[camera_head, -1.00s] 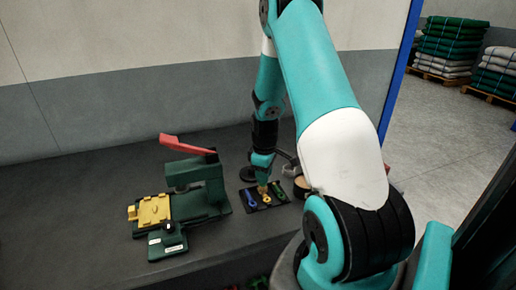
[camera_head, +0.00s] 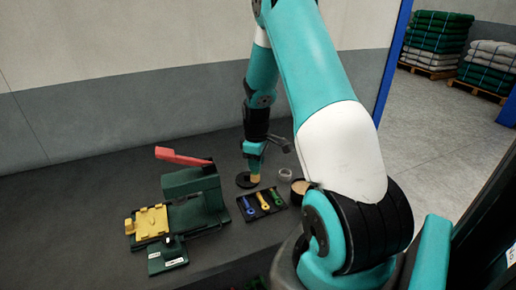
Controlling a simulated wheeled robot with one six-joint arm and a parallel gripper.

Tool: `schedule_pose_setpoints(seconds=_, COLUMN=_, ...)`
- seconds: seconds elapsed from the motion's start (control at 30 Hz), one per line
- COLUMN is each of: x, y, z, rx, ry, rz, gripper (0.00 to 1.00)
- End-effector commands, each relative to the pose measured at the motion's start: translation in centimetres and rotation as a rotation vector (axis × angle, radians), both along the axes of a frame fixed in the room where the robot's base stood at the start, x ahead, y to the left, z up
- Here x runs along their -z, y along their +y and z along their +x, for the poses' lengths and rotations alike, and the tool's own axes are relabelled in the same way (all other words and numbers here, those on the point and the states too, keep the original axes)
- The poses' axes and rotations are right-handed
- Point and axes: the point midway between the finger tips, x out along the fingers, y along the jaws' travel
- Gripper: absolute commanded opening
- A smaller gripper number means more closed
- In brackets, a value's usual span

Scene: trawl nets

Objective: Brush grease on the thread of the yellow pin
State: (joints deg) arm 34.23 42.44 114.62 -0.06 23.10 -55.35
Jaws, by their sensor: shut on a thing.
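The yellow pin (camera_head: 264,202) lies in a black tray (camera_head: 280,208), between a blue pin (camera_head: 250,207) and a green pin (camera_head: 276,196). Its thread is too small to make out. My gripper (camera_head: 255,173) points down behind the tray, over or beside a black disc (camera_head: 243,181). It is shut on a small tan thing (camera_head: 255,179), which looks like a brush but is too small to be sure. This thing is apart from the yellow pin. A dark round tub (camera_head: 299,197) with a tan top stands right of the tray.
A green fixture (camera_head: 195,190) with a red lever (camera_head: 182,157) and a yellow block (camera_head: 151,221) stands left of the tray. A small clear ring or jar (camera_head: 285,174) sits behind the tub. The bench front left is clear. A wall is behind.

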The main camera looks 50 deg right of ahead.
Motion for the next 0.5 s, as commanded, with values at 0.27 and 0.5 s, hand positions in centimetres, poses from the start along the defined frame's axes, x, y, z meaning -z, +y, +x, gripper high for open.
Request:
schedule_pose_setpoints(seconds=0.27, x=-2.8, y=0.5, z=0.3, rx=-0.009, ry=0.001, rz=0.001, gripper=0.03)
schedule_pose_setpoints(seconds=0.5, x=-3.2, y=0.7, z=0.3, rx=-0.011, ry=0.001, rz=0.001, gripper=0.03)
